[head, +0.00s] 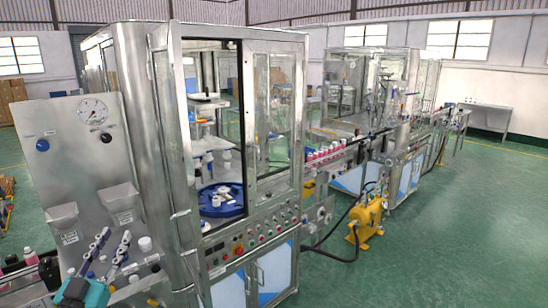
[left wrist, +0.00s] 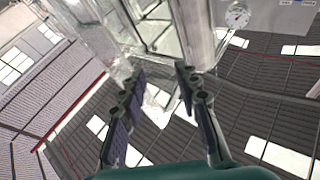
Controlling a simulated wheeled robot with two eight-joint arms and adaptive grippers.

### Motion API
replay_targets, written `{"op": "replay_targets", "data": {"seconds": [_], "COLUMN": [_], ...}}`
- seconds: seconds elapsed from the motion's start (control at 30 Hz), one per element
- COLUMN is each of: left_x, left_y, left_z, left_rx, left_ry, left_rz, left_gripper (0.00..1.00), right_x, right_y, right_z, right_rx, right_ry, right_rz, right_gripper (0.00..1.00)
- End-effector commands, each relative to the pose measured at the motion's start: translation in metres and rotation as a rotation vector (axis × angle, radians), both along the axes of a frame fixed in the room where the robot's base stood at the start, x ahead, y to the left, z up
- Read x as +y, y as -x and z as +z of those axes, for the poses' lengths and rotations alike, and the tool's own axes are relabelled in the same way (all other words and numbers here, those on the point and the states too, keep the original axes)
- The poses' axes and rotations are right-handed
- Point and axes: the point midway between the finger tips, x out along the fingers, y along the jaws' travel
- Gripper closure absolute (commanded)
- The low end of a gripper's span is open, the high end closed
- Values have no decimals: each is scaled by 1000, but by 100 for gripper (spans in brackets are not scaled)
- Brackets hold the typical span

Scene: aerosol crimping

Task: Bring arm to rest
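My left gripper (head: 115,237) shows at the lower left of the head view, with a teal body and two dark-and-silver fingers pointing up. It is in front of the steel crimping machine (head: 120,190). In the left wrist view the two fingers of my left gripper (left wrist: 159,70) stand apart with nothing between them. That view looks up past the machine's steel and glass cabinet to the ceiling. My right gripper is in neither view.
A machine door stands open, showing a blue round turntable (head: 222,211) inside. Pink bottles (head: 325,153) stand on a conveyor to the right. A yellow pump (head: 366,220) sits on the green floor (head: 440,240), which is mostly clear at the right.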

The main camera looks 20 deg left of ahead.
Motion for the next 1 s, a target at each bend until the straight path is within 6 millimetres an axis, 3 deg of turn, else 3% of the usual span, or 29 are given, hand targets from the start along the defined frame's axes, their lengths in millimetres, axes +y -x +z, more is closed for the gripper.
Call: {"op": "replay_targets", "data": {"seconds": [0.17,0.27,0.43,0.6,0.7,0.83,1.0], "left_x": [-22,-44,-117,-206,-253,-294,-314], "left_y": [-30,-41,-44,-19,5,33,51], "left_z": [-29,-74,-183,-276,-315,-345,-358], "left_rx": [9,126,477,841,1020,1179,1260], "left_ry": [104,202,333,360,345,314,293], "left_rz": [183,262,263,132,33,-72,-133], "left_gripper": [68,68,68,68,68,68,68], "right_x": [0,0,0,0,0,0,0], "right_y": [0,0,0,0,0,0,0], "right_z": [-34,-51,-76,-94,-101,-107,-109], "right_rx": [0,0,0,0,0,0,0], "right_ry": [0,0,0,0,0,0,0], "right_rz": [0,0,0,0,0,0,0], "right_gripper": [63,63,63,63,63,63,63]}}
